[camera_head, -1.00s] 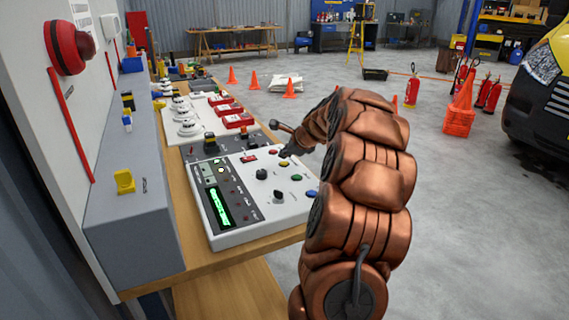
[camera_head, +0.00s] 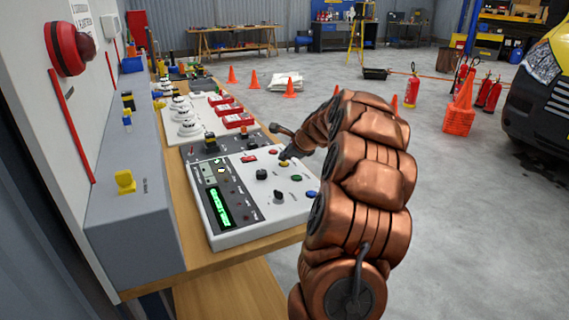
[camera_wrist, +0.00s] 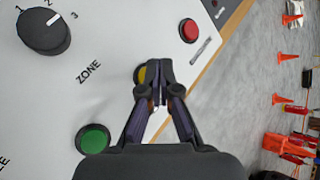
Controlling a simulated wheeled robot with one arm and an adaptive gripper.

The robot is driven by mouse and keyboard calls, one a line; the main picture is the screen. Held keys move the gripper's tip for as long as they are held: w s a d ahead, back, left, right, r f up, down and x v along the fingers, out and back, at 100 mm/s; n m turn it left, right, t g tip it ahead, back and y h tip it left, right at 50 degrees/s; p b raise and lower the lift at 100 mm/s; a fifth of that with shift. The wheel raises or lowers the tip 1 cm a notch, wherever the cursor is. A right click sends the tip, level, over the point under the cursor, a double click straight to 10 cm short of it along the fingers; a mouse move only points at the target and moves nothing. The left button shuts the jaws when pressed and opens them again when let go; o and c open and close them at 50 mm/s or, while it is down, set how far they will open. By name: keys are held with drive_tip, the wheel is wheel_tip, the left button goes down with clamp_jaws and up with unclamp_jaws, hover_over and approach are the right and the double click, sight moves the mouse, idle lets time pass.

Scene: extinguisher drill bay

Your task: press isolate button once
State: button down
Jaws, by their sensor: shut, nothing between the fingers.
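The control panel (camera_head: 255,225) is a white and dark console on the wooden bench. It has red (camera_head: 273,152), yellow (camera_head: 284,164), green (camera_head: 296,177) and blue (camera_head: 312,194) round buttons along its right side. No readable label shows which is the isolate button. My gripper (camera_wrist: 152,72) is shut and empty, its fingertips over the yellow button (camera_wrist: 140,75) and partly hiding it. I cannot tell whether they touch it. The red button (camera_wrist: 189,31) and green button (camera_wrist: 93,139) are clear of the fingers. My gripper also shows in the head view (camera_head: 285,158).
A black selector knob (camera_wrist: 45,32) marked 1, 2, 3 stands left of the buttons, near the word ZONE. The panel also has a green-lit display (camera_head: 221,207). White detectors (camera_head: 188,124) and red call points (camera_head: 238,120) lie behind. Open floor is to the right.

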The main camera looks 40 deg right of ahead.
sight(285, 164)
drive_tip(key=shift+f, duration=0.45)
idle(0.5)
drive_tip(key=shift+r, duration=0.1)
drive_tip(key=shift+r+p, duration=0.8)
drive_tip(key=shift+p, duration=0.2)
drive_tip(key=shift+r, duration=0.1)
drive_tip(key=shift+r+p, duration=2.3)
drive_tip(key=shift+r, duration=0.1)
